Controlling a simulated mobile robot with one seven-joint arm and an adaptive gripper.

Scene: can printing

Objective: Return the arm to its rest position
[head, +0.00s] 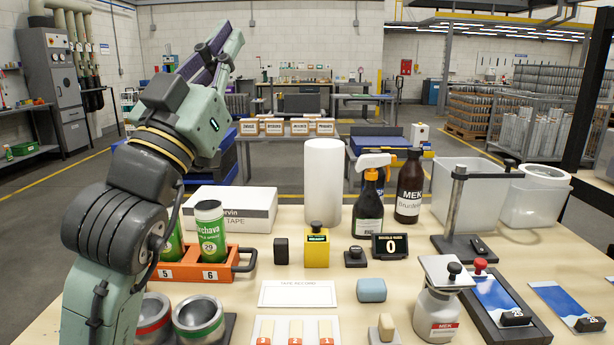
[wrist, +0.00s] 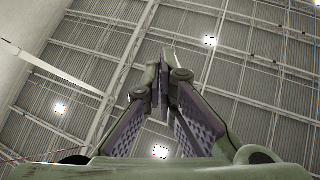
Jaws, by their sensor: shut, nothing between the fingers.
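My arm rises on the left of the head view, bent at its joints, with its upper part leaning up and to the right. My gripper (wrist: 165,65) points up toward the ceiling in the wrist view. Its purple-padded fingers meet at the tips with nothing between them. In the head view its end (head: 232,38) is high above the bench, clear of everything on it. The arm hides part of the orange carrier and the things behind it.
The bench (head: 330,255) holds green cans (head: 210,230) in an orange carrier (head: 245,262), a white roll (head: 323,180), a spray bottle (head: 370,205), a brown MEK bottle (head: 410,185), a counter (head: 390,246) and a white dispenser (head: 437,310). Metal cups (head: 198,320) stand near my arm. The air around the gripper is free.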

